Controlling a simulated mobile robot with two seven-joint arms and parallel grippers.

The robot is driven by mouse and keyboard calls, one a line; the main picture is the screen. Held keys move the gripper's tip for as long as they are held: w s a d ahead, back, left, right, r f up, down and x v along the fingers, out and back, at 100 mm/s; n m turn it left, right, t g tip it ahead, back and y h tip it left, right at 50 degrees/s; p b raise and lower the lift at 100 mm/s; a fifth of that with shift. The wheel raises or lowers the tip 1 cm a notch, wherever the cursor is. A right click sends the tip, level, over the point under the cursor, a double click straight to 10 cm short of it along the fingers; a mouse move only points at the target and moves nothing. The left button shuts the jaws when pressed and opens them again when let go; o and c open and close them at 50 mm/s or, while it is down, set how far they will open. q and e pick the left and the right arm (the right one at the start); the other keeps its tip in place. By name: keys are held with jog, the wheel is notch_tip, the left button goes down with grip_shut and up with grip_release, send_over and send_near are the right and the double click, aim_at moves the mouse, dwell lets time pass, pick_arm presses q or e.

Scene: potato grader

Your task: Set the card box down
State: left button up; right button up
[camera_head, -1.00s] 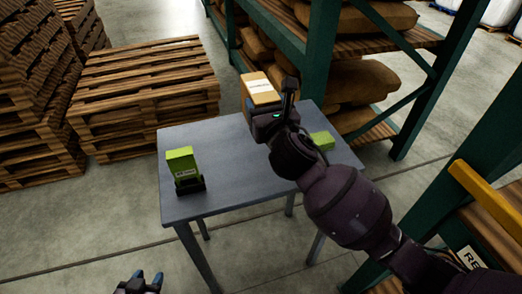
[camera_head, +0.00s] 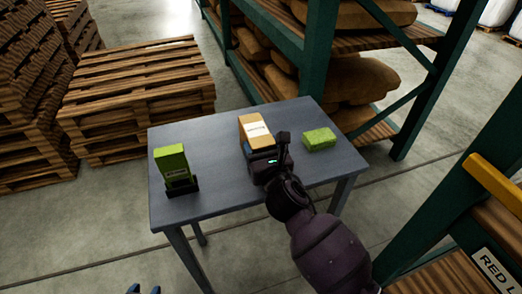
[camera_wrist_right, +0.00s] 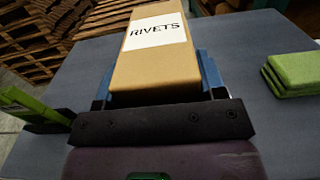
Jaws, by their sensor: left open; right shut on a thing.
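The card box (camera_head: 254,130) is tan with a white label, which reads RIVETS in the right wrist view (camera_wrist_right: 155,70). My right gripper (camera_head: 262,153) is shut on the near end of the box, with a blue finger along its side in the wrist view. The box is low over the grey table (camera_head: 220,188), near its middle. I cannot tell whether its underside touches the top. Only the tips of my left gripper (camera_head: 143,289) show at the bottom edge of the head view, empty and away from the table.
A green box (camera_head: 171,161) stands in a dark holder on the table's left. Green pads (camera_head: 320,139) lie right of the card box. Pallets (camera_head: 135,95) are stacked at the left, and a green rack (camera_head: 310,70) with sacks stands behind the table.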

jog(key=shift+f, duration=0.55)
jog(key=shift+r, duration=0.15)
jog(key=o, duration=1.1)
jog(key=shift+c, duration=0.2)
jog(key=shift+s, duration=0.1)
jog(key=p+v, duration=0.1)
jog(key=v, duration=1)
jog(key=shift+s, duration=0.35)
jog(key=shift+d, duration=0.2)
